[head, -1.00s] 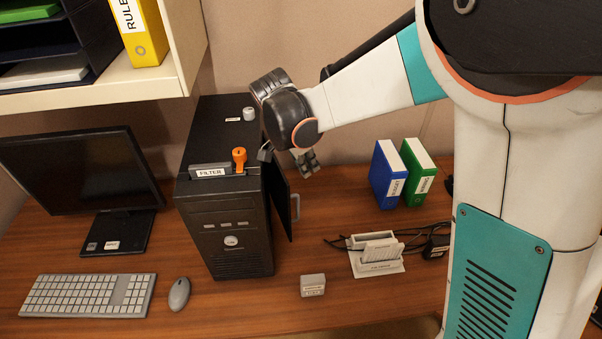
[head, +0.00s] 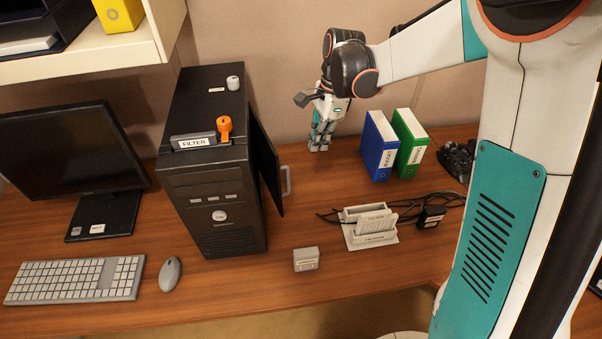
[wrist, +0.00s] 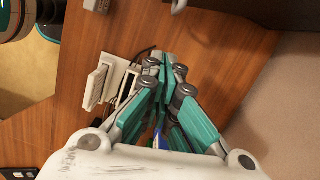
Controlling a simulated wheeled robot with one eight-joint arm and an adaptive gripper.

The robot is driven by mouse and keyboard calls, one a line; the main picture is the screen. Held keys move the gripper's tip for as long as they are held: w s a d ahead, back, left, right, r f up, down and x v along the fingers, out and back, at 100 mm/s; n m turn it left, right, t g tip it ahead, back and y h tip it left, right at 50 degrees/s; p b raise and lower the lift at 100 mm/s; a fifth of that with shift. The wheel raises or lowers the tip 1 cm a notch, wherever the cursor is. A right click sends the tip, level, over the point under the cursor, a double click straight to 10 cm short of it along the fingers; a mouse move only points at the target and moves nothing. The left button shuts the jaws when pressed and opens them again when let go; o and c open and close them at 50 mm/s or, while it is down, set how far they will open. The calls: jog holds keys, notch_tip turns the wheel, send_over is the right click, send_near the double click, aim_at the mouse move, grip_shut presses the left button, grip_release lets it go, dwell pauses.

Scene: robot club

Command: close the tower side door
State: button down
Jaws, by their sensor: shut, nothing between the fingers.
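The black computer tower (head: 208,205) stands on the desk. Its side door (head: 266,160) is a dark panel on the right side, swung partly outward, with a light grey handle (head: 287,181) near its free edge. In the wrist view the handle (wrist: 179,6) shows at the top edge. My gripper (head: 319,146) is to the right of the door and behind it, apart from it, pointing down at the desk. In the wrist view my gripper (wrist: 162,62) has its fingers together with nothing held. The door's inner face is mostly hidden.
A blue binder (head: 379,148) and a green binder (head: 410,144) stand right of my gripper. A grey holder (head: 371,228) with cables and a small grey box (head: 306,259) sit in front. An orange knob (head: 224,127) and filter (head: 193,141) top the tower. A shelf overhangs at left.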

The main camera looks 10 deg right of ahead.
jog(key=d+f+y+b, duration=0.1)
jog(key=d+f+y, duration=0.1)
jog(key=d+f, duration=0.1)
jog(key=a+f+m+b, duration=0.1)
jog(key=a+f+b, duration=0.3)
jog(key=a+f, duration=0.3)
jog(key=shift+w+a+f, duration=0.15)
jog(key=shift+f, duration=0.75)
